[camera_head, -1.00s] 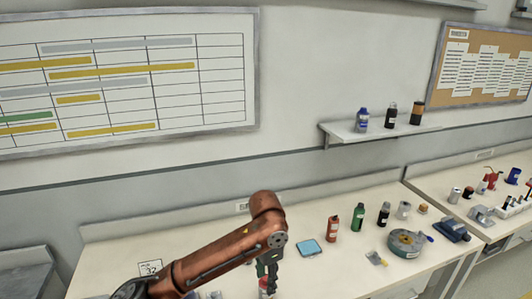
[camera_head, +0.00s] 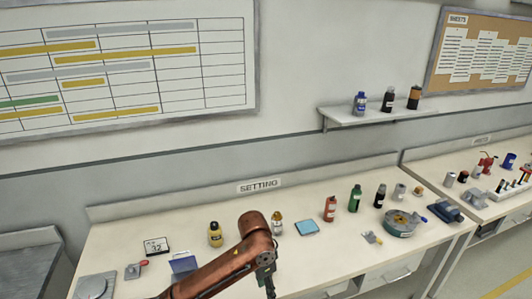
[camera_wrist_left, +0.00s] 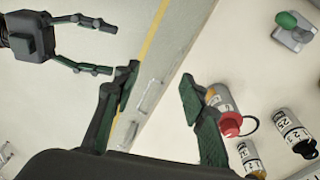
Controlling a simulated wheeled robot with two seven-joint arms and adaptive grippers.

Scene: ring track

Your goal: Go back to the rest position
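My left arm comes in from the bottom of the head view, and its gripper (camera_head: 268,282) is partly cut off by the lower edge. The left wrist view shows my left gripper (camera_wrist_left: 160,98) open, its two green-padded fingers well apart with nothing between them. Behind the gap are the table's front edge and the floor. A bottle with a red cap (camera_wrist_left: 230,122) shows close beside the right-hand finger, partly hidden by it. My right gripper (camera_wrist_left: 103,46) shows at the upper left of the wrist view, fingers apart and empty.
A long cream table (camera_head: 330,262) runs along the wall. The table's front middle is clear.

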